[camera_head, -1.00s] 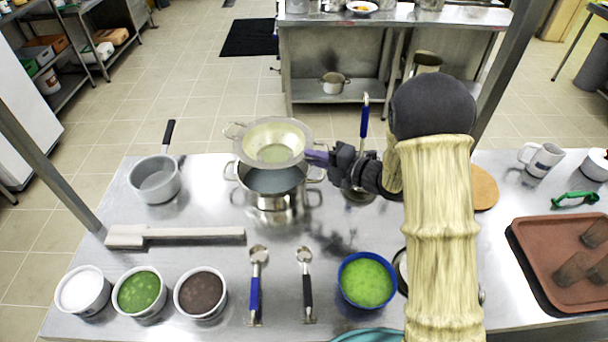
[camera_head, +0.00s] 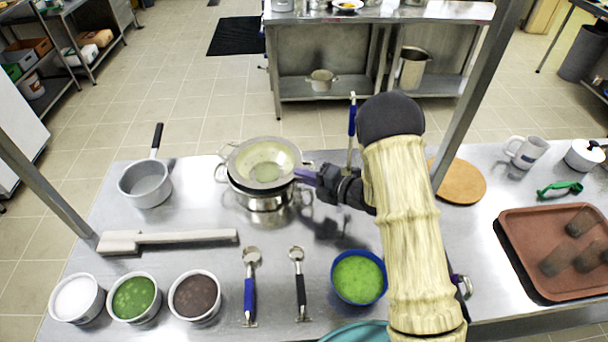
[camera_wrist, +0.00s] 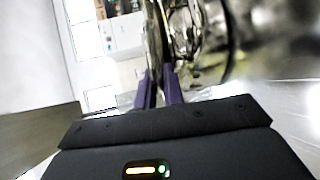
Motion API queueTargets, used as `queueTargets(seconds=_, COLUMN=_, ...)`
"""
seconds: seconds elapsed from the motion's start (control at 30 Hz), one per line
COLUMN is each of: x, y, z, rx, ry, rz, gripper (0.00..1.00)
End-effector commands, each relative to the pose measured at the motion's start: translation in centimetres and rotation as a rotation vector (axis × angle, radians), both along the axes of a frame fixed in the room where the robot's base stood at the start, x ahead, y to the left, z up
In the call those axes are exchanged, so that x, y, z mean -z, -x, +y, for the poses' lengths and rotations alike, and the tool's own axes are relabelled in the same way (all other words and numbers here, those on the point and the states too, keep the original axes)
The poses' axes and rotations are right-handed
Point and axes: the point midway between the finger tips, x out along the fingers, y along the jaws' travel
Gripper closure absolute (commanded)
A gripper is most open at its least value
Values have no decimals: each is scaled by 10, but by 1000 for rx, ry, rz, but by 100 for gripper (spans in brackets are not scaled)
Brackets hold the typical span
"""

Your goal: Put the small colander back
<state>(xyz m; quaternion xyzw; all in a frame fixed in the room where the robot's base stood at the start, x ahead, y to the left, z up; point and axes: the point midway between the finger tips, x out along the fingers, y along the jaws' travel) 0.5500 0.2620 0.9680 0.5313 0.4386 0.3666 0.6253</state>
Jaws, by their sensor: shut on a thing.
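The small colander (camera_head: 262,160) is a shallow metal bowl with a wide rim and a handle loop at its left. It is over the two-handled steel pot (camera_head: 262,201) and covers most of its mouth. I cannot tell whether it touches the pot's rim. My gripper (camera_head: 303,177), with purple fingers, is shut on the colander's right edge. In the wrist view my fingers (camera_wrist: 162,85) meet blurred shiny metal, and the exact contact is hard to make out.
A grey saucepan (camera_head: 147,183) stands to the left. A long-handled scraper (camera_head: 180,238), two short ladles (camera_head: 250,285) and several small bowls lie nearer. A blue bowl (camera_head: 358,278) is right of them. An upright blue-handled utensil (camera_head: 351,122) stands behind my gripper.

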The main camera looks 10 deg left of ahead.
Motion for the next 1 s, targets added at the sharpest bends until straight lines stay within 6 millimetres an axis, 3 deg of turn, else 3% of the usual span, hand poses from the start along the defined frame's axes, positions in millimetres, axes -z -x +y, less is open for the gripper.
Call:
queueTargets(seconds=0.8, x=11, y=0, z=2, rx=-2, ry=-2, rz=-1, gripper=100)
queueTargets(seconds=0.83, x=11, y=1, z=1, rx=-2, ry=0, rz=0, gripper=86)
queueTargets(seconds=0.9, x=10, y=0, z=1, rx=-2, ry=0, rz=0, gripper=73)
queueTargets(seconds=1.0, x=10, y=1, z=1, rx=-2, ry=0, rz=0, gripper=68)
